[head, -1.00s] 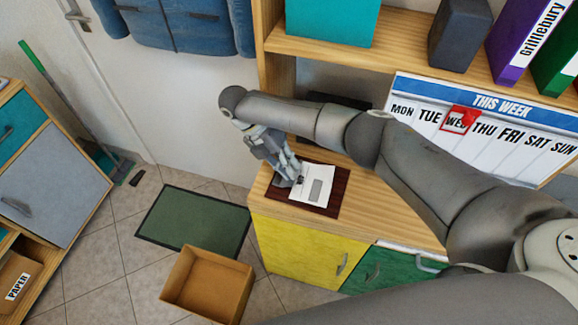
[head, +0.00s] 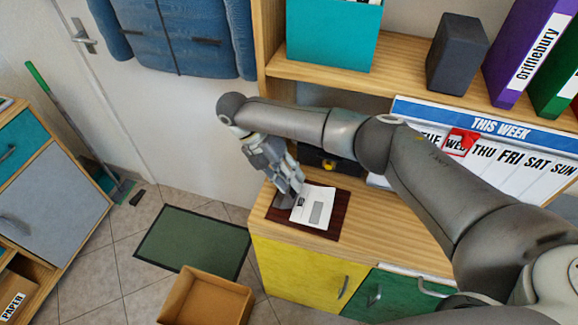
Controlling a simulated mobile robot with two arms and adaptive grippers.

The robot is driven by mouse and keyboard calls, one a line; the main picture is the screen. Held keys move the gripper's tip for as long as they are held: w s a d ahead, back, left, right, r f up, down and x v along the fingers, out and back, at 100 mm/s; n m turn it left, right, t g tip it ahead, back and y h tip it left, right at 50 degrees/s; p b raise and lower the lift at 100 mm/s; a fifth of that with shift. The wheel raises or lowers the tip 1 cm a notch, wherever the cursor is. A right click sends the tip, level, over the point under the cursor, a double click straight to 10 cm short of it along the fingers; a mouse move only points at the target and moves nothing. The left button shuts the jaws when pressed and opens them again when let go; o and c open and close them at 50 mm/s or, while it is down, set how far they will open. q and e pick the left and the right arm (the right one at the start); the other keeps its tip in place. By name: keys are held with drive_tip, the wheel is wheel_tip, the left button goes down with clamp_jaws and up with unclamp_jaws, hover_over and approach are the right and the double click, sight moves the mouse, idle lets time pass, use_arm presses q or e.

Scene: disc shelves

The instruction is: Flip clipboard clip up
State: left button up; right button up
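The clipboard (head: 331,229) is a dark red-brown board lying on the wooden cabinet top, with a white sheet (head: 325,193) on it that carries a grey rectangle. A small dark piece, which looks like the clip (head: 301,201), shows at the sheet's left edge. My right gripper (head: 290,198) points down at the clipboard's left end, right beside this piece. Its fingers partly hide the clip end, and I cannot tell whether they touch it or how far apart they are. My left gripper is not in view.
The cabinet top (head: 408,235) is clear right of the clipboard. A dark box with a yellow mark (head: 330,165) stands behind it under my arm. A shelf (head: 400,72) with binders hangs above. A week calendar (head: 480,140) leans at the back. An open cardboard box (head: 205,300) sits on the floor.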

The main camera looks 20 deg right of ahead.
drive_tip(key=shift+r, duration=2.8)
drive_tip(key=shift+o, duration=0.2)
